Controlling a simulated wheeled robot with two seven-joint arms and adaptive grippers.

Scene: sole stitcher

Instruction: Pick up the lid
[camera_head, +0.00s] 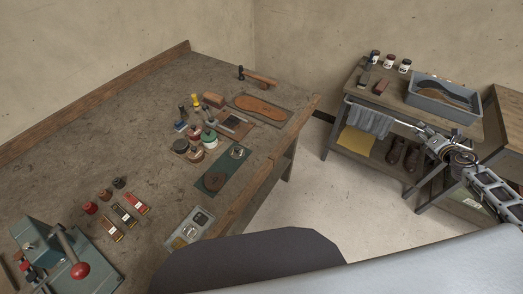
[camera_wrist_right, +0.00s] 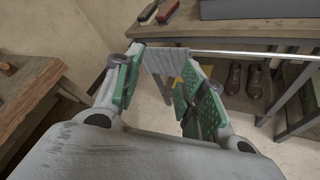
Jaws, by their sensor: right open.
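Several round tins stand together in the middle of the bench in the head view: a green-topped one (camera_head: 210,138), a cream-sided one with a reddish-brown top (camera_head: 194,153) and a low dark round piece (camera_head: 180,146). I cannot tell for sure which round piece is the lid. My right gripper (camera_head: 430,137) is far to the right of them, in front of the side shelf. In the right wrist view its green-padded fingers (camera_wrist_right: 163,88) are spread apart with nothing held between them. My left gripper is not in view.
The wooden workbench (camera_head: 70,150) also bears a green mat (camera_head: 232,165), a sole (camera_head: 260,106) and a machine with a red-knobbed lever (camera_head: 80,270). The side shelf holds a grey tray (camera_head: 420,101); a grey cloth (camera_head: 370,118) hangs from its rail. Open floor lies between bench and shelf.

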